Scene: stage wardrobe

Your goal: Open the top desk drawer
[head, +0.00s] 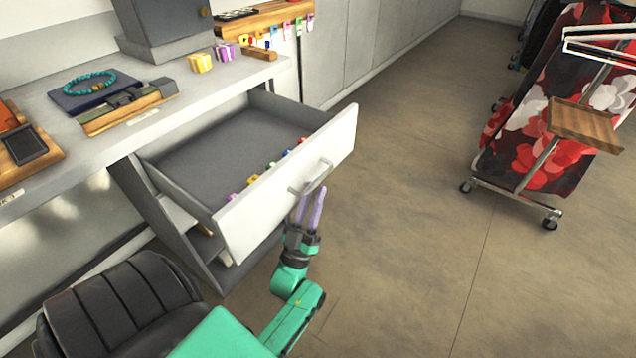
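The top desk drawer (290,195) is pulled far out of the white desk, and its grey inside shows. Its front has a bar handle (311,177). My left gripper (314,190) is at the handle, with its two lavender fingers pointing up at the bar and a narrow gap between them. I cannot tell whether the fingers are closed on the bar or only beside it. My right gripper is not in view.
Several small coloured items (254,179) lie along the drawer's front inside wall. A dark chair (120,305) stands at lower left. A clothes rack (548,150) with a red floral garment is at right. The floor between is clear.

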